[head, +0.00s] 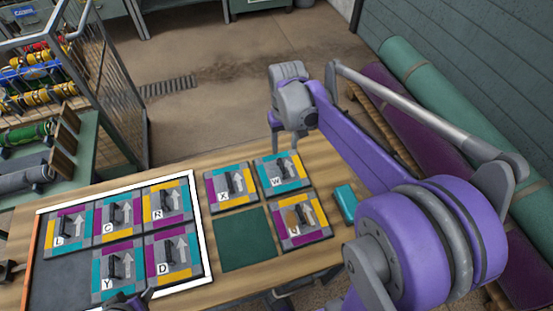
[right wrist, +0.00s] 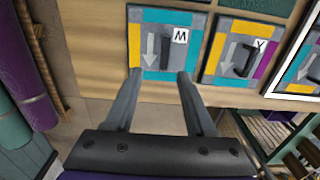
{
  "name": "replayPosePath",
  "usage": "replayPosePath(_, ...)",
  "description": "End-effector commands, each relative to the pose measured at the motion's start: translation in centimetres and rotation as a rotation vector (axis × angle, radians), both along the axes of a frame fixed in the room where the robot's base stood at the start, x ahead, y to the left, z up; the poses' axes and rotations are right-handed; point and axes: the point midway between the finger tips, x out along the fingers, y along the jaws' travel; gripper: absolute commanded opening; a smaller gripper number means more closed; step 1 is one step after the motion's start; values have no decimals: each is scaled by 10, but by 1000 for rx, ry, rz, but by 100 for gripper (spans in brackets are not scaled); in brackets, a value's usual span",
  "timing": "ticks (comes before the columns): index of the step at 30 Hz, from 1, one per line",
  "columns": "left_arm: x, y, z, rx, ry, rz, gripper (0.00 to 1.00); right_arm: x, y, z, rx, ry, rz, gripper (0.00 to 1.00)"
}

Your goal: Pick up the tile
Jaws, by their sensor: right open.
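Several square tiles with coloured borders, grey arrows, dark handles and letter labels lie on the wooden table. The W tile (head: 281,172) is at the back right and shows in the right wrist view (right wrist: 163,48). The X tile (head: 231,186) is left of it, and another tile (head: 304,219) lies in front. Several more, such as the R tile (head: 167,204) and D tile (head: 172,259), lie inside a white-edged frame (head: 203,240). My right gripper (head: 289,136) is open and empty, its fingers pointing at the W tile's far edge, apparently above it.
A bare green square (head: 245,239) lies among the outer tiles. A teal block (head: 345,204) sits at the table's right. A wire cage (head: 110,100) and shelf stand left. Bare floor lies behind the table.

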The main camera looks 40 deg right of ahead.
Motion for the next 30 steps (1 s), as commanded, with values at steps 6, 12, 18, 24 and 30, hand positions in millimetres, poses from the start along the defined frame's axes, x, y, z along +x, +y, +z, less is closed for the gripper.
replayPosePath(6,-1,0,-6,0,2,0,59,0,1,-37,0,0,1,55)
replayPosePath(12,-1,0,-7,0,3,0,59,0,2,-52,0,0,1,55)
replayPosePath(18,-2,0,-8,0,3,0,59,3,7,-79,0,0,2,55)
replayPosePath(24,-2,0,-10,0,4,0,59,3,8,-101,0,-1,1,55)
replayPosePath(30,-2,0,-10,0,4,0,59,3,8,-102,0,-1,1,55)
